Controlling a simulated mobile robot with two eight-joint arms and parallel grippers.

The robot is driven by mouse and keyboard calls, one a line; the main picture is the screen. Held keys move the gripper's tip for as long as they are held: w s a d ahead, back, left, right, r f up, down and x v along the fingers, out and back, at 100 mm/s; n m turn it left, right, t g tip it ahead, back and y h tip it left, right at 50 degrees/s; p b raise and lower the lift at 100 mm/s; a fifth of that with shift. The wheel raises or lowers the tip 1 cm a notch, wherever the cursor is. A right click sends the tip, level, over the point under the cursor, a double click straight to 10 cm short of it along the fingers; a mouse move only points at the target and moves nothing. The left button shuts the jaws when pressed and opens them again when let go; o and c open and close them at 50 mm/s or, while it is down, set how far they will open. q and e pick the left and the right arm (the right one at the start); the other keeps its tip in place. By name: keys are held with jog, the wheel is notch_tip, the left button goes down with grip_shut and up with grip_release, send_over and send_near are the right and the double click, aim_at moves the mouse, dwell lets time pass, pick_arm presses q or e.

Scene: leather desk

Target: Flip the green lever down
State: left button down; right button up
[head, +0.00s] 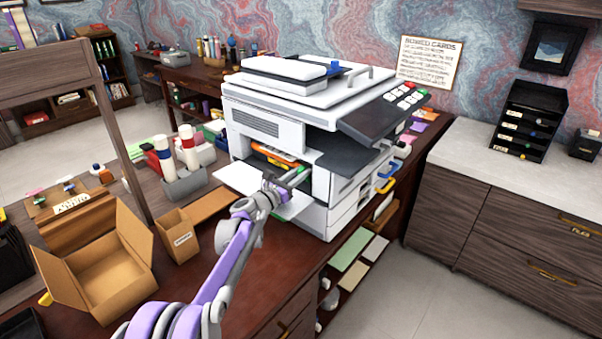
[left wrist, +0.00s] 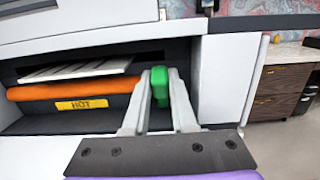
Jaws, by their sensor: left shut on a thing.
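The green lever (left wrist: 159,86) shows in the left wrist view at the right end of the printer's open bay, beside the orange roller (left wrist: 75,91). My left gripper (left wrist: 160,92) has its two grey fingers on either side of the lever and is shut on it. In the head view my left gripper (head: 297,177) reaches into the open front of the white printer (head: 285,110), and the lever is hard to make out there. The lever's lower part is hidden by the gripper. My right gripper is not in view.
A yellow HOT label (left wrist: 82,104) sits below the roller. The printer's white front flap (head: 290,205) is folded down under my left arm. An open cardboard box (head: 105,270) and a bottle caddy (head: 188,182) stand left on the desk. A pale counter (head: 480,150) is at right.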

pick_arm(q)
jog(key=shift+s, duration=0.1)
jog(key=c, duration=0.7)
grip_release()
jog(key=shift+s+a+f, duration=0.1)
jog(key=shift+a, duration=0.05)
jog(key=b+v, duration=0.1)
jog(key=v, duration=0.9)
jog(key=shift+s+a+f, duration=0.1)
jog(key=shift+s+f, duration=0.1)
jog(key=shift+s, duration=0.05)
